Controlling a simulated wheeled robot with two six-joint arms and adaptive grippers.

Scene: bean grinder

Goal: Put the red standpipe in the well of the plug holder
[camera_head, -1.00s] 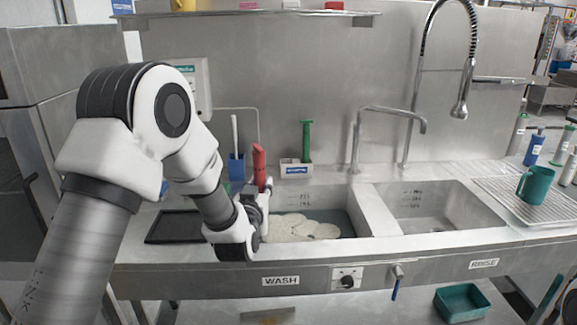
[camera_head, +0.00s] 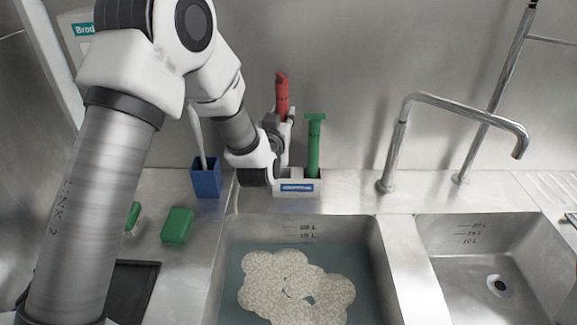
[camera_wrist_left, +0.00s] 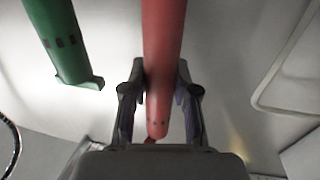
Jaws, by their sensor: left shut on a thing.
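The red standpipe (camera_head: 282,92) stands roughly upright in my left gripper (camera_head: 286,122), over the left part of the plug holder (camera_head: 297,192). The gripper and forearm hide its lower part, so I cannot tell whether its lower end is inside the well. In the left wrist view the red standpipe (camera_wrist_left: 164,60) runs between the two fingers of my left gripper (camera_wrist_left: 160,92), which is shut on it. The green standpipe (camera_head: 314,150) stands upright at the holder's right; it also shows in the left wrist view (camera_wrist_left: 68,40). My right gripper is out of view.
A blue brush pot (camera_head: 206,183) stands left of the holder, with a green sponge (camera_head: 177,226) in front. The wash sink (camera_head: 375,255) holds water and foam. A faucet (camera_head: 388,165) rises to the right. The counter between holder and faucet is clear.

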